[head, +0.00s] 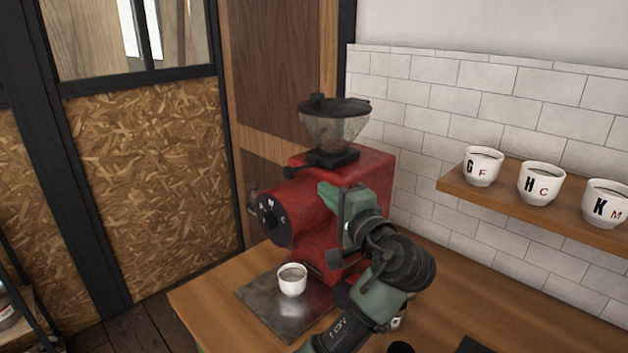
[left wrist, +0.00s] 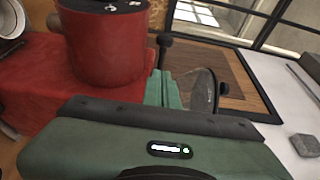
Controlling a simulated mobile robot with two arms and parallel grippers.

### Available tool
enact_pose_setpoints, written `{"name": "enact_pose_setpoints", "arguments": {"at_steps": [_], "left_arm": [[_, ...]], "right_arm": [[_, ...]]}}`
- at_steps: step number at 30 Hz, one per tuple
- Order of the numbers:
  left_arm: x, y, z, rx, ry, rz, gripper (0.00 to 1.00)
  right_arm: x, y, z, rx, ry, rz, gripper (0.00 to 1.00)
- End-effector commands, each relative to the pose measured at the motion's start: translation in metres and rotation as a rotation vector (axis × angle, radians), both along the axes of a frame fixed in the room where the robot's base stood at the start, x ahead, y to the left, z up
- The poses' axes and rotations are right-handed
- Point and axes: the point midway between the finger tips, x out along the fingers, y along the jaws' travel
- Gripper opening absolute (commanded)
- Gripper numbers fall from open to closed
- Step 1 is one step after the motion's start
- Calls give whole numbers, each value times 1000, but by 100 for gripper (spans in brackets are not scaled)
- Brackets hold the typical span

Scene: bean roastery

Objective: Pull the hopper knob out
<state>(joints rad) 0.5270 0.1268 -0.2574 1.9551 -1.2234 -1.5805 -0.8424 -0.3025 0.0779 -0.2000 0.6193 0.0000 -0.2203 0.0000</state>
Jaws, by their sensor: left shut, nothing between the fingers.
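The red grinder (head: 345,175) stands on the counter with a clear, dark-lidded hopper (head: 335,130) on top. The black hopper knob (head: 290,172) sticks out to the left on a short rod at the hopper's base. In the left wrist view the black knob (left wrist: 165,40) shows just beyond my fingers, with the hopper (left wrist: 203,88) to their right. My left gripper (head: 326,190) is shut and empty in front of the grinder's body, right of the knob and a little lower. Its green fingers also show in the wrist view (left wrist: 161,88). My right gripper is not in view.
A round lettered dial (head: 272,217) is on the grinder's front. A white cup (head: 292,280) stands on a metal tray (head: 262,315) below. Lettered cups, including one marked G (head: 483,167), sit on a wall shelf (head: 540,208) at right. The space left of the grinder is clear.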

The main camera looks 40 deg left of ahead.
Motion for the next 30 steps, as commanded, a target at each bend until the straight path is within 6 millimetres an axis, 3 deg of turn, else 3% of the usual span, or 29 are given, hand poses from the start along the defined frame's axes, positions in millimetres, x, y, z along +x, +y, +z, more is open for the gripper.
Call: {"name": "enact_pose_setpoints", "arguments": {"at_steps": [15, 21, 30], "left_arm": [[33, 76, 3, 2, 2, 2, 0], [39, 87, 1, -1, 1, 0, 0], [39, 88, 0, -1, 0, -1, 0]], "right_arm": [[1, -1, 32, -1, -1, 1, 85], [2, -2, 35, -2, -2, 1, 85], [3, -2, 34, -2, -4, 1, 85]]}}
